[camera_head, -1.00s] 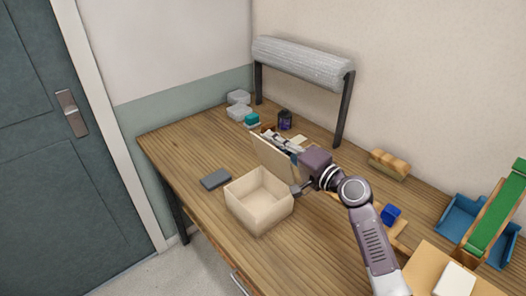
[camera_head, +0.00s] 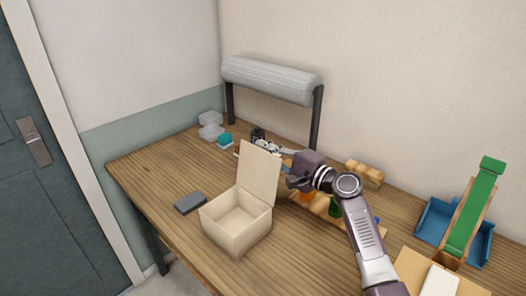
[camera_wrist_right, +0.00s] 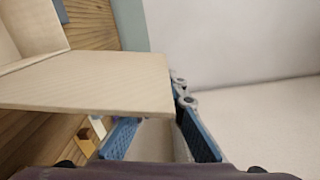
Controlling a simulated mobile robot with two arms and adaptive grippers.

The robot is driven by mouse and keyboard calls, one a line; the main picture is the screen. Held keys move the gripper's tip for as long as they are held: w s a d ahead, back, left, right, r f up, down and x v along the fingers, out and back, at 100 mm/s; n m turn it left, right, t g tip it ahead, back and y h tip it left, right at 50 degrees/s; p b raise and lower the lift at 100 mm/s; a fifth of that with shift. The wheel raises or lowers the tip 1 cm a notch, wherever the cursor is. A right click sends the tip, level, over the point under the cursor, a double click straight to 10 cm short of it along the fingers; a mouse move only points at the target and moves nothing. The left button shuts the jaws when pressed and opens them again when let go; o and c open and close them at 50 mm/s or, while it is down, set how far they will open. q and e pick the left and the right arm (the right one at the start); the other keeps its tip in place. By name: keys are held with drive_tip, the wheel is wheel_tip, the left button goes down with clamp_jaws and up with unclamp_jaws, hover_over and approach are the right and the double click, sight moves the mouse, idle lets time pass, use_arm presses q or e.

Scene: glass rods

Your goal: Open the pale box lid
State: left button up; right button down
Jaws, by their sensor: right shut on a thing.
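The pale box (camera_head: 236,222) stands on the wooden table with its inside showing. Its lid (camera_head: 260,174) is raised on the far right side, roughly upright. My right gripper (camera_head: 273,150) is at the lid's upper right edge, partly hidden behind it, and is shut on the lid. In the right wrist view the lid (camera_wrist_right: 95,82) spans the left half, with its edge at the blue-padded fingers (camera_wrist_right: 160,138). My left gripper is out of view.
A dark grey slab (camera_head: 190,202) lies left of the box. Clear containers (camera_head: 210,125) and a teal item (camera_head: 225,139) stand at the back left. A roll on a black stand (camera_head: 272,80) is behind. A green ramp (camera_head: 474,210) is at right.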

drive_tip(key=c, duration=2)
unclamp_jaws()
drive_tip(key=shift+o, duration=0.2)
drive_tip(key=shift+s+d, duration=0.3)
drive_tip(key=shift+d, duration=0.2)
drive_tip(key=v, duration=1.1)
drive_tip(key=shift+a, duration=0.1)
